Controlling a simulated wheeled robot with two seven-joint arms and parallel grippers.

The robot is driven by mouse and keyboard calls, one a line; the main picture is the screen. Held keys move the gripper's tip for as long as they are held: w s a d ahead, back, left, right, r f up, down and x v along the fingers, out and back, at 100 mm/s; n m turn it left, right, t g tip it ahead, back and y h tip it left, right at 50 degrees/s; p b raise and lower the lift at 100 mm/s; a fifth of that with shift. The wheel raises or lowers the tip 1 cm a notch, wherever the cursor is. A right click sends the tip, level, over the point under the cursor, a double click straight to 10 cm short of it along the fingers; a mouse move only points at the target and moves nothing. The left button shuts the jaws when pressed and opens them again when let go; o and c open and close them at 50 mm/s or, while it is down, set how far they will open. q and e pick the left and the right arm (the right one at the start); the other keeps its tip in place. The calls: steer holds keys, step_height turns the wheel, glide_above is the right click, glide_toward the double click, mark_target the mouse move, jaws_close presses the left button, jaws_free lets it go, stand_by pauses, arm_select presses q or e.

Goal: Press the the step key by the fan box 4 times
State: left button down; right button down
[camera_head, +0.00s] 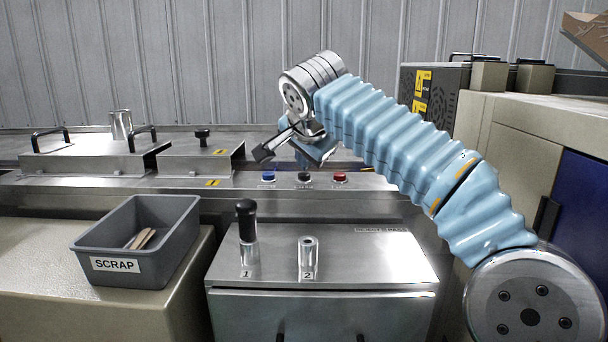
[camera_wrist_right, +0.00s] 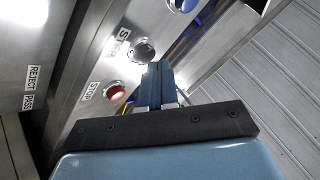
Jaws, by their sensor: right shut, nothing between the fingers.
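The control strip holds a blue button (camera_head: 268,176), a black step key (camera_head: 303,177) and a red button (camera_head: 339,177). The fan box (camera_head: 432,92), dark with yellow warning labels, stands at the right. My right gripper (camera_head: 304,161) is shut and empty, pointing down above the step key. In the right wrist view, the shut fingertips (camera_wrist_right: 157,68) are close beside the step key (camera_wrist_right: 142,49), with the red STOP button (camera_wrist_right: 115,92) below. I cannot tell whether the fingertips touch the key. My left gripper is not in view.
A grey scrap bin (camera_head: 180,240) with sticks inside stands at the left. A black-handled lever (camera_head: 246,225) and a short metal post (camera_head: 308,258) stand on the front plate. Steel covers with handles (camera_head: 90,160) lie behind. A beige cabinet (camera_head: 540,125) bounds the right side.

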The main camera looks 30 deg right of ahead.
mark_target(305, 175)
steer(key=shift+f+b, duration=0.3)
steer(key=shift+f, duration=0.1)
stand_by(0.5)
steer(key=shift+r+p, duration=0.85)
steer(key=shift+r, duration=0.05)
step_height(305, 175, up, 3)
steer(key=p, duration=0.3)
steer(key=shift+r, duration=0.1)
steer(key=shift+r+b, duration=0.2)
steer(key=shift+b, duration=0.1)
steer(key=shift+r, duration=0.7)
